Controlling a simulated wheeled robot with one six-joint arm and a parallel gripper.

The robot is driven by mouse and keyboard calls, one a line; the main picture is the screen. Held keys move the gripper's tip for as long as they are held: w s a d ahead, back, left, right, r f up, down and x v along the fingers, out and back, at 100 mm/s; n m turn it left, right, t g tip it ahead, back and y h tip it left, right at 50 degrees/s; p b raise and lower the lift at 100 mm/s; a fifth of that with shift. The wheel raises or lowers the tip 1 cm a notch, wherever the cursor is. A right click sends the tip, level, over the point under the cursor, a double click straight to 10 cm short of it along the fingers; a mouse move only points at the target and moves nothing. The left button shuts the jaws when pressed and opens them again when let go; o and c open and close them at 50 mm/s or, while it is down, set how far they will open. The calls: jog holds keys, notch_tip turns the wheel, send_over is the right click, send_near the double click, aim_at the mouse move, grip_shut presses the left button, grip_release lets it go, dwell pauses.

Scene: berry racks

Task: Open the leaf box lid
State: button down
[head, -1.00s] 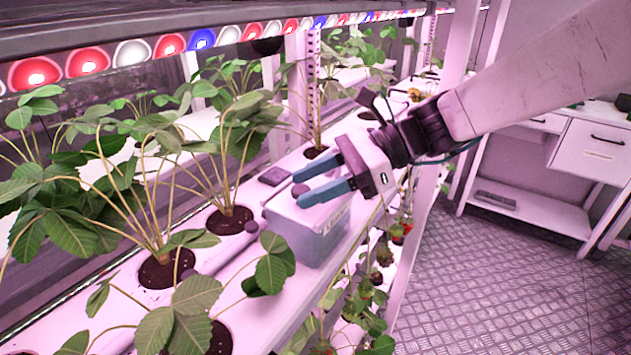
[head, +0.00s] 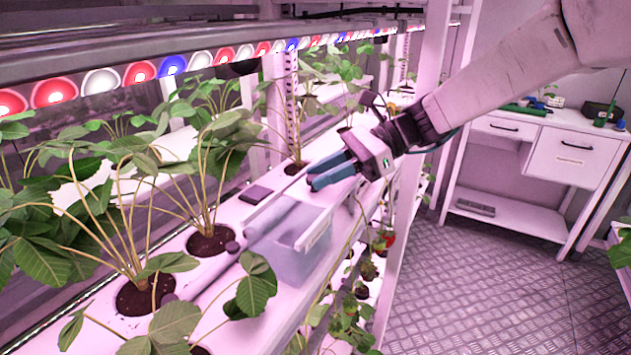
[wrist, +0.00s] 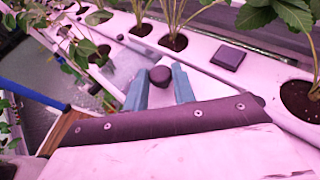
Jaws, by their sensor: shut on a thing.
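The pale leaf box (head: 292,265) stands on the white shelf, with a small label on its right side. Its upper part now looks open, and a pale strip, seemingly the lid (head: 272,218), runs along its far left edge; I cannot tell its exact tilt. My gripper (head: 319,174) is above the far end of the box. In the wrist view its blue fingers (wrist: 159,93) stand on either side of a dark round knob (wrist: 160,75), seemingly the lid's knob. The gripper is shut on it; the contact itself is hard to see.
Strawberry plants (head: 205,180) in round holes line the shelf to the left. A dark flat slab (head: 255,194) lies behind the box. LED lamps (head: 137,74) run above. A white desk (head: 570,155) and open metal floor (head: 480,290) lie to the right.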

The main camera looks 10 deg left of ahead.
jog(key=c, duration=1.2)
grip_release()
jog(key=v, duration=0.7)
jog(key=shift+w+d+r, duration=0.15)
jog(key=shift+d+r, duration=0.05)
jog(key=shift+d, duration=0.15)
jog(key=s+d+f+n+t+h, duration=0.2)
jog(key=s+d+n+h, duration=0.2)
jog(key=s+d, duration=0.4)
jog(key=s+d+f+n+t+h, duration=0.2)
jog(key=s+d+n+h, duration=0.2)
jog(key=s+d, duration=0.4)
jog(key=s+d+f+n+t+h, duration=0.2)
jog(key=s+d+n+h, duration=0.2)
jog(key=s+d, duration=0.5)
jog(key=shift+s+f+n+h, duration=0.15)
jog(key=shift+s+n+h, duration=0.25)
jog(key=shift+n, duration=0.4)
